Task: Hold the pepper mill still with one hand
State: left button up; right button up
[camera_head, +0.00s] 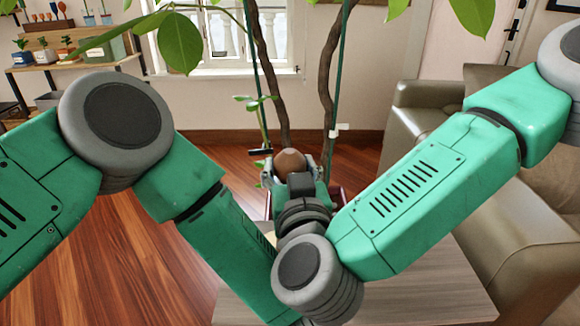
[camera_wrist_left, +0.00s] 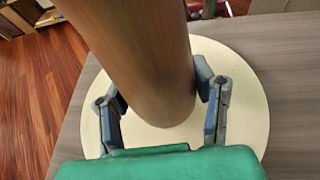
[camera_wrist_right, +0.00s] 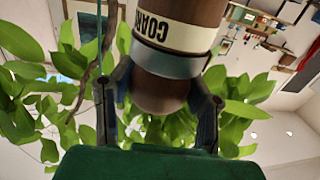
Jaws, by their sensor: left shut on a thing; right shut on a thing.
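The pepper mill is a brown wooden cylinder. Its rounded top (camera_head: 290,161) shows in the head view between the fingers of my right gripper (camera_head: 290,167). In the right wrist view the mill's top (camera_wrist_right: 160,97) sits between the fingers, beside a metal ring and a cream label reading "COAR". In the left wrist view the mill's lower body (camera_wrist_left: 150,60) stands over a round cream board (camera_wrist_left: 245,110), with the fingers of my left gripper (camera_wrist_left: 163,92) shut on either side of it. In the head view the left gripper is hidden behind my right wrist.
The grey wooden table (camera_head: 440,270) looks bare at the right. A leafy plant (camera_head: 180,42) with tall stems rises behind the mill. A brown leather sofa (camera_head: 500,195) is at the right, and a shelf with small pots (camera_head: 60,55) stands at the far left.

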aim_at(291, 151)
jog(key=shift+f, duration=0.1)
jog(key=o, duration=1.2)
notch_tip(291, 151, up, 10)
jog(key=shift+d, duration=0.1)
